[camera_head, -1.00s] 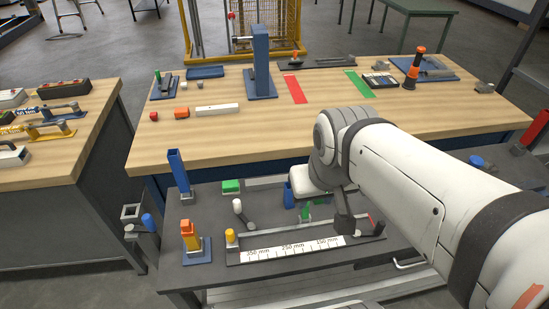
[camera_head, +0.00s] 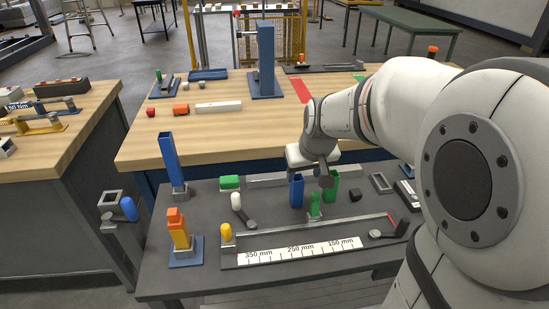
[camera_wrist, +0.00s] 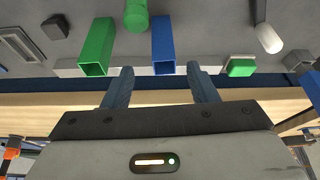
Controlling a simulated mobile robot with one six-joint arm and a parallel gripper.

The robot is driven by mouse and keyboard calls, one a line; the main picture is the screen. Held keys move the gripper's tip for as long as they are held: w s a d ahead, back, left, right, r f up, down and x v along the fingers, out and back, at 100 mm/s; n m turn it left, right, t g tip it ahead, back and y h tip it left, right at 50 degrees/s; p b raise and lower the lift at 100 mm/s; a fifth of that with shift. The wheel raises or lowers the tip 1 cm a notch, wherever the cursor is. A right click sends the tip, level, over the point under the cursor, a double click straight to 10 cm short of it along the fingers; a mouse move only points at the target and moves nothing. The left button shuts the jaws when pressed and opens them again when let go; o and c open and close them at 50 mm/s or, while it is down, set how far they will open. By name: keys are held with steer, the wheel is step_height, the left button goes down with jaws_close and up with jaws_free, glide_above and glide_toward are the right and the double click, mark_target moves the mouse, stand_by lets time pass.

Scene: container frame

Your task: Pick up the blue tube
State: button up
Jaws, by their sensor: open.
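A short blue square tube (camera_head: 296,190) stands upright on the dark lower bench, left of a green square tube (camera_head: 333,186). In the wrist view the blue tube (camera_wrist: 164,45) shows its open end, lined up with the gap between my fingers, with the green tube (camera_wrist: 97,48) to its left. My gripper (camera_head: 324,178) is open and empty, close to both tubes in the head view. In the wrist view my gripper (camera_wrist: 160,75) has one finger on each side of the gap, and the blue tube appears beyond the fingertips. A taller blue tube (camera_head: 168,155) stands farther left.
A green cylinder piece (camera_head: 315,205) stands in front of the tubes. A ruled scale (camera_head: 300,250) lies along the bench front. A white-capped part (camera_head: 237,203) and a green block (camera_head: 229,183) are to the left. The wooden table (camera_head: 200,140) edge rises behind.

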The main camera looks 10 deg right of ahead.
mark_target(296, 186)
steer(key=x, duration=0.9)
steer(key=shift+w+a, duration=0.25)
steer(key=shift+a, duration=0.05)
steer(key=shift+c, duration=0.3)
steer(key=c, duration=1)
